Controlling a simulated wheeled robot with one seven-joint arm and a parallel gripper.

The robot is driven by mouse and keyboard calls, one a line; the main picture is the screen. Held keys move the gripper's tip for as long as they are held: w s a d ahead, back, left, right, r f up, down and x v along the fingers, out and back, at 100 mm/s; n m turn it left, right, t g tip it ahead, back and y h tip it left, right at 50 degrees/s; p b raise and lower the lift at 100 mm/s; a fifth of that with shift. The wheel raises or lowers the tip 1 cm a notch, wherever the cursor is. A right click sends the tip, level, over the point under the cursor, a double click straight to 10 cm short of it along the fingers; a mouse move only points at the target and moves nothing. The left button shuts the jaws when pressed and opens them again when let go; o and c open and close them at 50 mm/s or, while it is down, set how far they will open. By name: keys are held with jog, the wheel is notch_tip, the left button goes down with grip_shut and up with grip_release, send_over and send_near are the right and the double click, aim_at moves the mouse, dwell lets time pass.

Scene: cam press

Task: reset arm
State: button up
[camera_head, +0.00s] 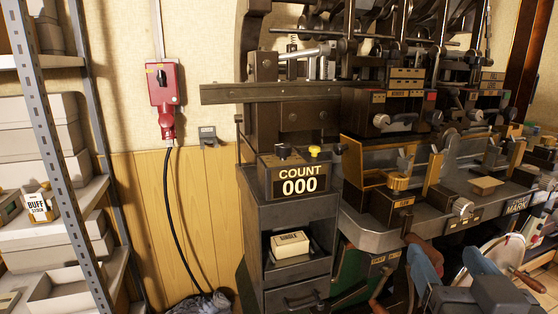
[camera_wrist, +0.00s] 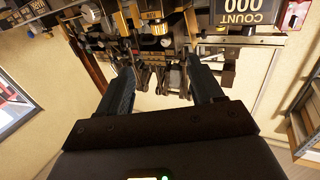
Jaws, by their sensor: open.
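The cam press (camera_head: 380,160) is a dark metal machine with brass blocks, levers and shafts, filling the right half of the head view. It also shows upside down at the top of the wrist view (camera_wrist: 155,27). My gripper (camera_wrist: 163,72) has its two dark fingers spread wide, with nothing held between them. In the head view, the gripper (camera_head: 447,255) is at the lower right, in front of the machine's curved front ledge. I cannot tell how far its fingertips are from the machine. The gripper hides part of the machine's lower front.
A counter box (camera_head: 298,180) reads COUNT 000 on a grey cabinet (camera_head: 290,225). A box marked SINGLE (camera_head: 290,243) lies in the cabinet's open shelf. A red switch box (camera_head: 164,98) hangs on the wall. Metal shelving (camera_head: 62,165) with boxes stands at the left.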

jog(key=s+a+f+n+g+y, duration=0.1)
jog(key=s+f+g+y, duration=0.1)
jog(key=s+f, duration=1.2)
jog(key=s+d+f+g, duration=0.1)
jog(key=s+d+f, duration=0.1)
jog(key=s, duration=1.5)
jog(key=shift+s+f+n+y, duration=0.2)
jog(key=shift+s+n+y, duration=0.1)
jog(key=shift+s, duration=0.05)
